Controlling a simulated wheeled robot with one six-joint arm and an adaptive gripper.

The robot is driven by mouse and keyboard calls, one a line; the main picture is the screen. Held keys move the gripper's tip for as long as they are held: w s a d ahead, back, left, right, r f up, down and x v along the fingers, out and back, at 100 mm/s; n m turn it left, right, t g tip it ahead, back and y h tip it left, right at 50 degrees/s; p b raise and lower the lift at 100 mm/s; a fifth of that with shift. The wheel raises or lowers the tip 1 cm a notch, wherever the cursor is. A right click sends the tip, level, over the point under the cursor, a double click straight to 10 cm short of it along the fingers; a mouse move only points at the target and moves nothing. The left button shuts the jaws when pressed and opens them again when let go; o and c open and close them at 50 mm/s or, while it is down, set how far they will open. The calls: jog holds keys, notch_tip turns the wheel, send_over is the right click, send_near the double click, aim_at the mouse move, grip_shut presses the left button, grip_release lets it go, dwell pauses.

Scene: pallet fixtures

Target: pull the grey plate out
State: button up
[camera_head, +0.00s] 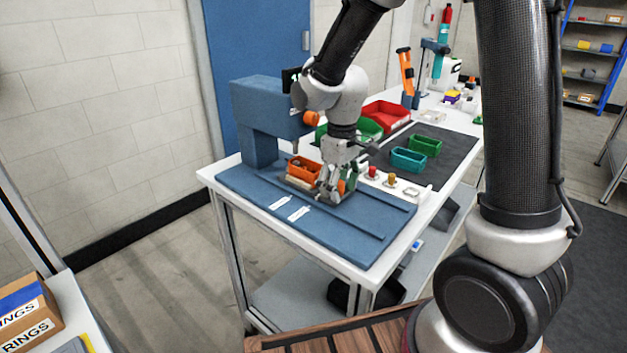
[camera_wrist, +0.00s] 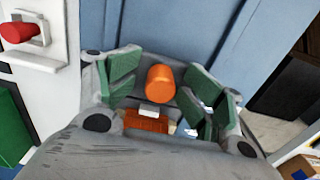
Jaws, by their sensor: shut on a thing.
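My gripper (camera_head: 335,192) is low over the blue board at the front of the workbench. In the wrist view its green-padded fingers (camera_wrist: 160,82) stand on both sides of an orange knob (camera_wrist: 161,80), and they are shut on it. A small dark grey surface, which looks like the grey plate (camera_wrist: 166,61), shows around the knob. Most of the plate is hidden by the gripper, so I cannot tell how far it sits in its fixture. The knob also shows as a small orange patch beside the fingers in the head view (camera_head: 341,187).
A blue press-like fixture (camera_head: 257,115) stands behind and left of my gripper. An orange bin (camera_head: 303,170) is just left. Red and yellow buttons (camera_head: 373,171), a teal bin (camera_head: 408,160) and a green bin (camera_head: 425,146) are to the right. The blue board's front (camera_head: 350,236) is clear.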

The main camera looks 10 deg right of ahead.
jog(key=shift+s, duration=0.15)
jog(key=shift+r, duration=0.4)
jog(key=shift+c, duration=0.6)
jog(key=shift+w+r, duration=0.2)
jog(key=shift+r, duration=3.45)
